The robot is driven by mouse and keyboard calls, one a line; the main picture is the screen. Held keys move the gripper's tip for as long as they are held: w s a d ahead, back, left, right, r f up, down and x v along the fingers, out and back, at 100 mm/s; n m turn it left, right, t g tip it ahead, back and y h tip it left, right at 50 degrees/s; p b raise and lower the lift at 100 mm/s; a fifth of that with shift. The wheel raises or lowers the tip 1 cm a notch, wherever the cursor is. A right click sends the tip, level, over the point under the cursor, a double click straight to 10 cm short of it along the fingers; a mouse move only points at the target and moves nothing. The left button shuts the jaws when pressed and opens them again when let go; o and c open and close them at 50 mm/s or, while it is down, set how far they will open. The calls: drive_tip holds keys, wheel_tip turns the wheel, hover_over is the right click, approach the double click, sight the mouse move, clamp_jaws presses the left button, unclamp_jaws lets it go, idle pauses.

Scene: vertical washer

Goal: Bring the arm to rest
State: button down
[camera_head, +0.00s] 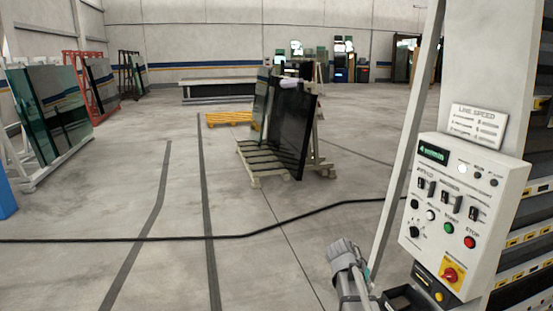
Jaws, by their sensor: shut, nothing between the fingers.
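I do not see my gripper or its fingers in the head view, so its pose and what is near it are hidden from me. A white control panel (462,190) stands close on the right, with a lit green display, knobs, switches, and green and red buttons.
A rack with dark glass panes (292,130) stands mid-floor. Glass sheets on racks (55,110) stand at the left. A yellow pallet (229,118) and a low grey bench (219,90) are behind. A black cable (130,240) crosses the floor. The left foreground floor is otherwise open.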

drive_tip(key=s+a+f+n+y+b, duration=0.1)
drive_tip(key=s+a+f+n+y, duration=0.2)
drive_tip(key=s+a, duration=0.3)
drive_tip(key=s+a+f+n+g+y+b, duration=0.1)
drive_tip(key=s+a+f+n+y, duration=0.3)
drive_tip(key=s, duration=0.5)
drive_tip(key=shift+a+f+g+b, duration=0.35)
drive_tip(key=shift+a+b, duration=0.3)
drive_tip(key=shift+a, duration=0.45)
drive_tip(key=c, duration=1.4)
unclamp_jaws()
